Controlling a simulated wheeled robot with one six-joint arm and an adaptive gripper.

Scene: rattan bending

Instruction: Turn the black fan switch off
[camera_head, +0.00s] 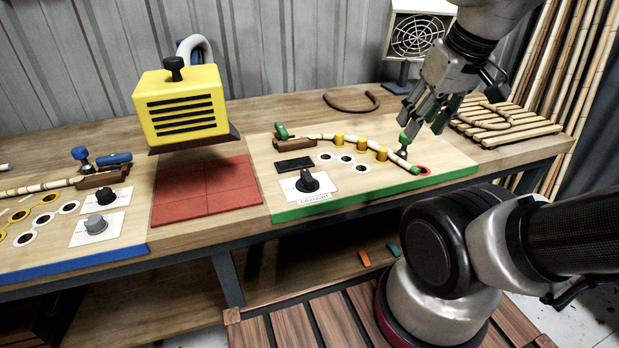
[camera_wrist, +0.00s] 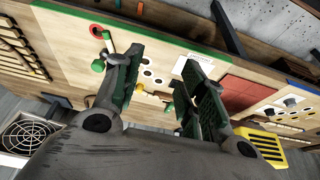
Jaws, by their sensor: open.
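A black knob (camera_head: 308,181) stands on a white card on the green-edged board (camera_head: 350,205), above a label that seems to read "DRAUGHT". In the wrist view part of a white card (camera_wrist: 186,66) shows beside a finger; the knob there is hidden or too small to tell. A boxy fan with a round grille (camera_head: 415,38) stands at the back; it also shows in the wrist view (camera_wrist: 27,137). My gripper (camera_head: 422,124) is open and empty above the board's right end, well right of the knob. In the wrist view its green-padded fingers (camera_wrist: 160,62) are spread apart.
A green-topped peg (camera_head: 404,141) stands close below my gripper, beside a bent rattan strip with yellow pegs (camera_head: 360,147). A yellow slotted box (camera_head: 181,106) is above red tiles (camera_head: 205,190). A slatted rack (camera_head: 505,124) is right. Other knobs (camera_head: 95,224) sit on the blue-edged board.

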